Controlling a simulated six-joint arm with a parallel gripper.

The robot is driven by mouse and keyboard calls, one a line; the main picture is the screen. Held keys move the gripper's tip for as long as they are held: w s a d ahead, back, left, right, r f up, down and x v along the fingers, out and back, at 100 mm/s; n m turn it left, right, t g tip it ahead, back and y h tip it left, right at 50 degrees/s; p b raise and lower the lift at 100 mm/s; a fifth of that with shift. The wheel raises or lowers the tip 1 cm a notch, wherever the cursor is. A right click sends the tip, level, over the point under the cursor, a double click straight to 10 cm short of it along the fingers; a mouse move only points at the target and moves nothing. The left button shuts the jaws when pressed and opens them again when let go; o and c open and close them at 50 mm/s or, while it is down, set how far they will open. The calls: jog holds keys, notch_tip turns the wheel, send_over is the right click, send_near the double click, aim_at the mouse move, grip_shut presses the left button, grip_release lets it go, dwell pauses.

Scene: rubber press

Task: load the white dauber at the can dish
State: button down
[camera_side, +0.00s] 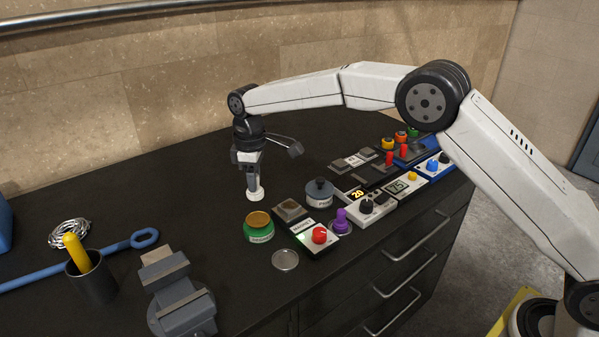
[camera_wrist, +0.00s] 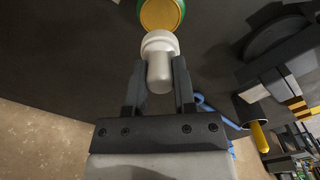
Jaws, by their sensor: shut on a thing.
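The white dauber (camera_side: 255,194) is in my gripper (camera_side: 252,179), its wide white end pointing down. In the wrist view, the fingers of my gripper (camera_wrist: 158,92) close on both sides of the pale handle of the dauber (camera_wrist: 160,70). A green can (camera_side: 258,236) with a gold-brown open top stands just in front of the dauber in the side view. The can also shows in the wrist view (camera_wrist: 162,14), cut by the top edge, just beyond the dauber's head. I cannot tell whether the dauber's lower end touches the bench.
A round silver lid (camera_side: 285,260) lies in front of the can. A box with a red knob (camera_side: 319,236), a purple knob (camera_side: 341,221) and a grey lidded pot (camera_side: 319,192) stand to the right. A vise (camera_side: 180,295) and a dark cup (camera_side: 93,281) stand at left.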

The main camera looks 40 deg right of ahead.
aim_at(256, 199)
jog(key=shift+f, duration=0.15)
jog(key=shift+f, duration=2.8)
jog(key=shift+f, duration=0.9)
dwell(0.4)
jog(key=shift+r, duration=3.55)
jog(key=shift+d, duration=0.1)
jog(key=shift+s+d+f+m, duration=0.15)
jog(key=shift+s+d+m, duration=0.15)
jog(key=shift+d, duration=0.15)
jog(key=s+d+f+m, duration=0.2)
jog(key=s+d+m, duration=0.2)
jog(key=s+d, duration=0.3)
jog(key=s+d+f+m, duration=0.3)
jog(key=s+d, duration=0.4)
jog(key=s, duration=0.4)
jog(key=shift+d+f+m, duration=0.2)
jog(key=shift+m, duration=0.5)
